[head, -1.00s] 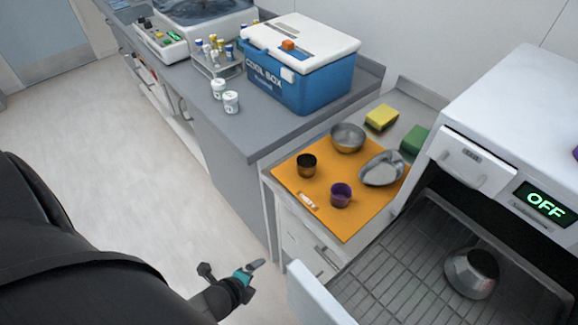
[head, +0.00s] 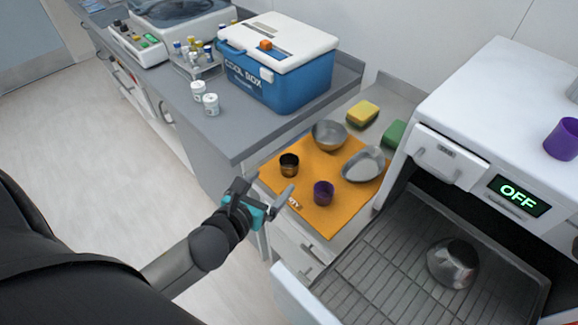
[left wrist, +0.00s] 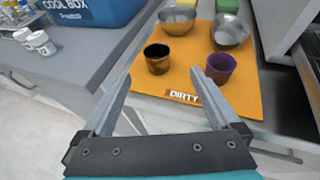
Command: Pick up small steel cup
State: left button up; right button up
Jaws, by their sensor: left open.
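The small steel cup (head: 289,165), dark inside with a brownish metal sheen, stands upright on the orange mat (head: 322,217) near its left edge. In the left wrist view the cup (left wrist: 157,60) is ahead of my fingers, near the middle. My left gripper (head: 264,192) is open and empty, short of the mat's front left side and apart from the cup. It also shows in the left wrist view (left wrist: 160,80), fingers spread wide. My right gripper is not in view.
A purple cup (head: 323,193), steel bowl (head: 329,135) and steel dish (head: 363,164) share the mat, marked "DIRTY". Sponges (head: 362,112) lie behind. A blue cool box (head: 278,80) stands left on the higher grey counter. An open oven-like unit (head: 480,110) holds a metal vessel (head: 453,263).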

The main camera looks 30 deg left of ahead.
aim_at(285, 169)
pick_arm(q)
jog(key=b+x, duration=0.1)
jog(key=x, duration=0.6)
jog(key=shift+w+f, duration=0.15)
jog(key=shift+f, duration=0.05)
jog(key=w+f, duration=0.1)
jog(key=w+f+b, duration=0.1)
jog(key=w, duration=0.1)
jog(key=shift+w+a+f, duration=0.2)
jog(key=shift+a, duration=0.15)
jog(key=shift+w+f, duration=0.2)
jog(key=shift+w, duration=0.35)
jog(key=c, duration=1.4)
jog(key=shift+r, duration=0.1)
